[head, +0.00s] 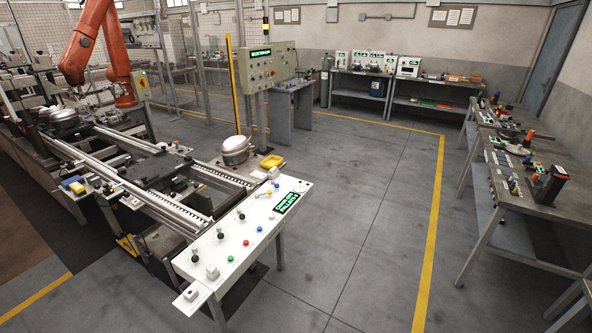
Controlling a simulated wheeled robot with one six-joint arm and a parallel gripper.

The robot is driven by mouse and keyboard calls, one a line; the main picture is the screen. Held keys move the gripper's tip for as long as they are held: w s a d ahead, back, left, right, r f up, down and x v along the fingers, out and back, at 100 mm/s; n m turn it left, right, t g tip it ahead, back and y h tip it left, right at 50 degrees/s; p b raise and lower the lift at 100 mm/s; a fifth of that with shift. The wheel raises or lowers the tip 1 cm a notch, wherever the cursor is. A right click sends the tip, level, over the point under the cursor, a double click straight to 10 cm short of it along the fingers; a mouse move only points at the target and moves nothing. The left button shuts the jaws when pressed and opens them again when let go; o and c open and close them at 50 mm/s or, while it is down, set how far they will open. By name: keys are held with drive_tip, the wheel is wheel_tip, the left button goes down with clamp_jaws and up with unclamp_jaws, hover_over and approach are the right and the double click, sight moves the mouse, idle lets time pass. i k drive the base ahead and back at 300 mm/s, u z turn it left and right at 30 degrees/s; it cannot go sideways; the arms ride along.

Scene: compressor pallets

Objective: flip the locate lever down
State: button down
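A white sloped control panel (232,262) stands in the middle foreground of the head view, at the near end of the conveyor. Along its left side is a row of small black-knobbed levers (220,234); another one (241,215) is farther up the row and another (194,255) nearer. Labels are too small to read, so I cannot tell which is the locate lever or which way each one points. A green button (230,257), a red button (248,242) and a blue button (259,229) sit beside them. A lit green display (287,203) is at the far right. My gripper is not in view.
The conveyor (139,194) runs back left from the panel, with a silver compressor (236,150) beside it. An orange industrial arm (100,50) stands at far left. Workbenches (545,205) line the right. The grey floor (350,230) between is clear.

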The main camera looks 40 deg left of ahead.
sight(269, 191)
drive_tip(key=u, duration=0.35)
drive_tip(key=i, duration=1.85)
drive_tip(key=u, duration=1.8)
drive_tip(key=i, duration=1.2)
drive_tip(key=u, duration=1.3)
drive_tip(key=i, duration=0.55)
drive_tip(key=u, duration=0.2)
